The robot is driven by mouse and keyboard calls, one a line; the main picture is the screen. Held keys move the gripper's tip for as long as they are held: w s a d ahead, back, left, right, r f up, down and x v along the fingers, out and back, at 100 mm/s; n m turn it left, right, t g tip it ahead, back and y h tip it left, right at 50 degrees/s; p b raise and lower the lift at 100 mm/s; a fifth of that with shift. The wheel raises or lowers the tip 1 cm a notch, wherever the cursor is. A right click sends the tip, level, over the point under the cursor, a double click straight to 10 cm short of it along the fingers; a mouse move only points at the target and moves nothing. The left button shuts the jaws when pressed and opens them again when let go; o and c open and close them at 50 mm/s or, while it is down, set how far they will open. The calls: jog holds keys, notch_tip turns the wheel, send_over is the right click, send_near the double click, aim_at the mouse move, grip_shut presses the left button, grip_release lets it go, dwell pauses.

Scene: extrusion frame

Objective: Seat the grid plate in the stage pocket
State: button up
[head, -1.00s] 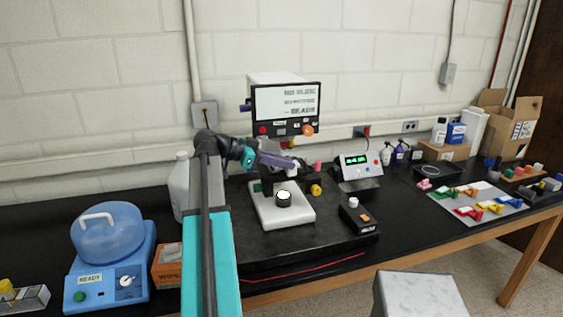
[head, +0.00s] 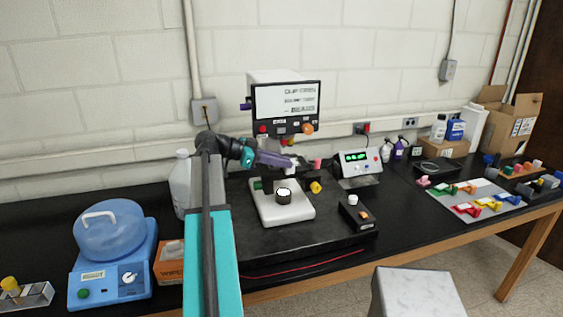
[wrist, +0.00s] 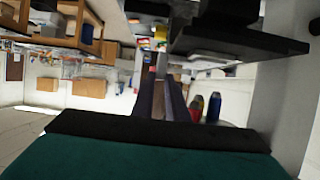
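A microscope-like instrument with a white base (head: 287,210) and a screen (head: 286,103) stands on the dark bench mat. My gripper (head: 291,163) reaches in from the left between the screen and the base. A small white piece shows at its end; I cannot tell if it is the grid plate. A round dark part with a pale top (head: 283,194) sits below it on the base. In the wrist view, my gripper's fingers (wrist: 161,80) point away beside a dark flat part (wrist: 235,42), perhaps the stage. The pocket is not discernible.
A blue-lidded device (head: 110,255) and an orange box (head: 168,263) stand left. A black control box (head: 357,214) and a display unit (head: 356,165) stand right. A pale tray (head: 482,201) with coloured pieces lies farther right. The mat's front is clear.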

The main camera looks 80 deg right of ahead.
jog(key=o, duration=0.3)
jog(key=shift+r, duration=0.1)
jog(key=shift+b+v, duration=1.85)
jog(key=shift+v, duration=4.2)
